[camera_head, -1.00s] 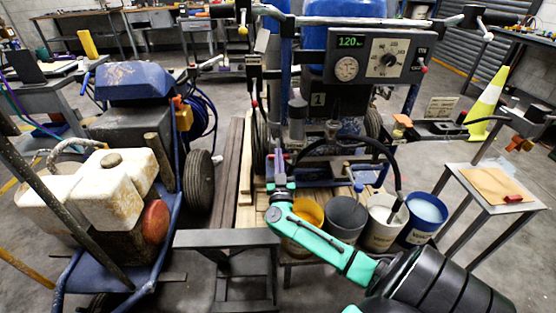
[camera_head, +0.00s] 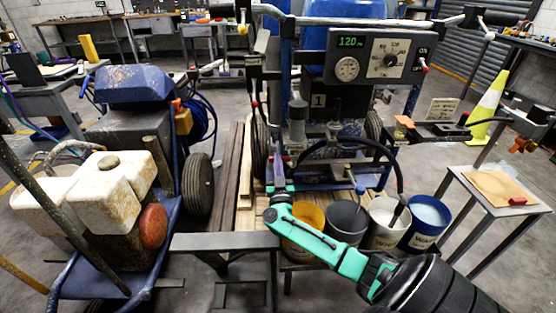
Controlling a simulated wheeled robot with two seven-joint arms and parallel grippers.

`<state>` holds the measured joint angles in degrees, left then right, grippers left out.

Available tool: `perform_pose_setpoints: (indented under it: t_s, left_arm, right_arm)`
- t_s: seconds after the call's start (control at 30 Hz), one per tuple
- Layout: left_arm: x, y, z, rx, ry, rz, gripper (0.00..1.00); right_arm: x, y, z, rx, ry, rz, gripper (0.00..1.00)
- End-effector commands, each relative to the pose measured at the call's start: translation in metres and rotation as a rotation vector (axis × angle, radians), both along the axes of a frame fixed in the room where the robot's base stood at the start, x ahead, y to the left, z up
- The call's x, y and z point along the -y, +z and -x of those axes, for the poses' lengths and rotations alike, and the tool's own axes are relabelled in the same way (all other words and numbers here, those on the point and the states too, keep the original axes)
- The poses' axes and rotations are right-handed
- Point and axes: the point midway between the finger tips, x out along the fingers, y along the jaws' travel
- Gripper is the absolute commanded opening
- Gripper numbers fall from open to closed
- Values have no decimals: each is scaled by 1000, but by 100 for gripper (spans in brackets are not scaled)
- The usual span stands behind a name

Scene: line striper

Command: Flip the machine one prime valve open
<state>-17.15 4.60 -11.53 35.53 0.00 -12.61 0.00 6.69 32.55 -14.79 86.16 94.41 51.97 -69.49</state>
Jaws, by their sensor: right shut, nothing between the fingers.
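Machine one, the line striper with a "1" plate (camera_head: 318,100), stands in the middle. Its control panel (camera_head: 375,56) shows a green "120" readout, a gauge and a dial. My right arm comes in from the lower right, green and black. Its right gripper (camera_head: 278,164) is shut at the machine's lower left front, near the pump parts, with nothing seen between the fingers. The prime valve cannot be made out clearly there; the gripper and small parts overlap, and I cannot tell whether they touch. My left gripper is not in view.
Several buckets, including a yellow one (camera_head: 303,222) and a blue one (camera_head: 427,216), stand before the machine, close to my right arm. A black hose hangs over them. A second machine (camera_head: 110,185) fills the left. A small table (camera_head: 464,185) and a cone (camera_head: 486,108) stand right.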

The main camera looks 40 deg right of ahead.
Motion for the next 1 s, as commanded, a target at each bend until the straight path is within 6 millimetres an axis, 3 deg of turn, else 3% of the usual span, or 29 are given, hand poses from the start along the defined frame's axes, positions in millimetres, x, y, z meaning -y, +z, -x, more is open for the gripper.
perform_pose_setpoints:
  t_s: [0.67, 1.0]
  left_arm:
    - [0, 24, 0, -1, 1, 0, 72]
    - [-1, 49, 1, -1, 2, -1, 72]
  right_arm:
    - [-2, -6, -1, -81, 0, 100, 0]
    - [-1, -23, 0, -235, 0, 301, 0]
